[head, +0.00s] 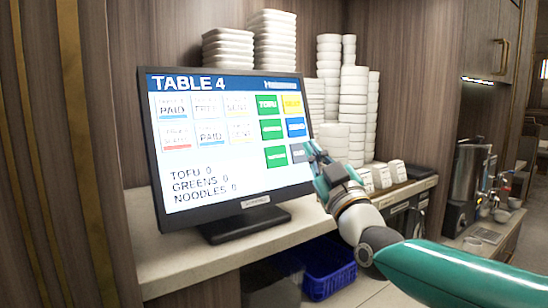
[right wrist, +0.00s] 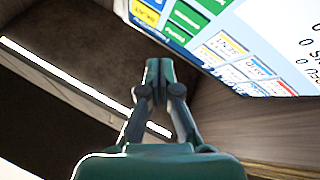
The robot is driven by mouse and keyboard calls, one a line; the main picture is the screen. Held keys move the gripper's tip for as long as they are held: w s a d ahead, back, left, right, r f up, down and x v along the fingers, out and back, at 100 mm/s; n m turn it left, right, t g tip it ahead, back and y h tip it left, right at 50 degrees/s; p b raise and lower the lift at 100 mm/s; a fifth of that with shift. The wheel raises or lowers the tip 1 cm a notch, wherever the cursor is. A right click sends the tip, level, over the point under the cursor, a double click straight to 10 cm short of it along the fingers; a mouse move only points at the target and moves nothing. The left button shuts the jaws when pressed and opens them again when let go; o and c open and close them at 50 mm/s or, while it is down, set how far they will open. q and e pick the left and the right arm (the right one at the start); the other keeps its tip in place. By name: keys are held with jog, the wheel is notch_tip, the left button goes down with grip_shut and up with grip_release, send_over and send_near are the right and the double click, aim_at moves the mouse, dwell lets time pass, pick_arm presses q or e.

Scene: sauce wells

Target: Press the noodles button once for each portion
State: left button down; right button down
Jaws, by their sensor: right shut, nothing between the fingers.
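The order screen (head: 230,140) stands tilted on a shelf and reads TABLE 4, with TOFU 0, GREENS 0 and NOODLES 0 at lower left. Its right side has a green column of TOFU (head: 267,104), a middle button (head: 271,129) and a lowest button (head: 276,156); the labels of the lower two are too small to read surely. Yellow, blue and grey buttons stand beside them. My right gripper (head: 313,150) is shut and empty at the screen's lower right edge, by the grey button (head: 298,152). The right wrist view shows its closed fingertips (right wrist: 158,68) below the screen (right wrist: 235,50); contact cannot be told. My left gripper is out of view.
Stacks of white bowls (head: 353,105) and containers (head: 273,40) stand behind the screen. A blue basket (head: 330,268) sits below the shelf (head: 160,262). A coffee machine (head: 468,180) stands at the far right.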

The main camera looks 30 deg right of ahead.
aim_at(278, 146)
jog(key=w+f+p, duration=0.1)
jog(key=w+f, duration=0.1)
jog(key=w, duration=0.6)
jog(key=shift+w+a+f+p, duration=0.2)
jog(key=shift+a+f+p, duration=0.15)
jog(key=shift+p, duration=0.05)
dwell(1.1)
jog(key=shift+w, duration=0.15)
jog(key=shift+w+f, duration=0.1)
jog(key=shift+w, duration=0.2)
